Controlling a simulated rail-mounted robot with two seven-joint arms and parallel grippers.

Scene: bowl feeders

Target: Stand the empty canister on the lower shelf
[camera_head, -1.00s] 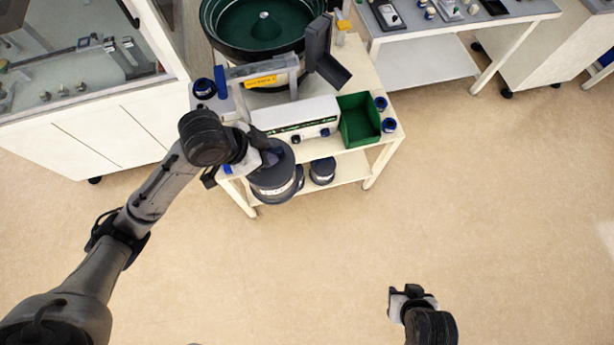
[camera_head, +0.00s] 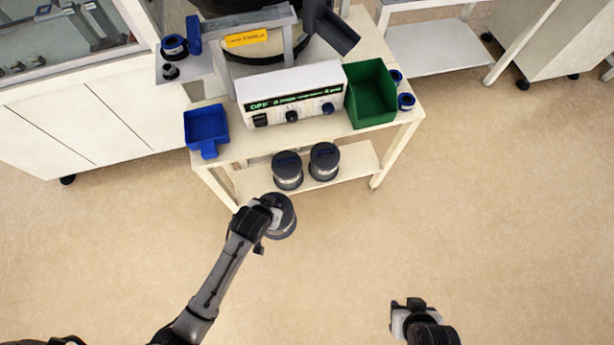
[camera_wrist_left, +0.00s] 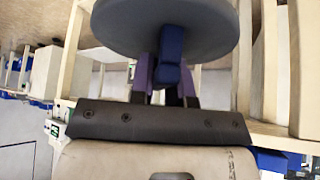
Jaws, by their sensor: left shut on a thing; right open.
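A dark grey canister (camera_head: 283,219) is held by my left gripper (camera_head: 270,209), which is shut on it in front of the cart's near left corner. In the left wrist view the canister's round dark lid (camera_wrist_left: 165,25) fills the top, with a blue handle (camera_wrist_left: 170,55) at the gripper's fingers (camera_wrist_left: 165,90). The lower shelf (camera_head: 255,182) is cream coloured. Two similar dark canisters stand on it side by side, a left one (camera_head: 288,171) and a right one (camera_head: 324,162). My right gripper (camera_head: 407,308) is open and empty over the floor at lower right.
The shelf has bare room left of the canisters and a little at right. The floor around is clear.

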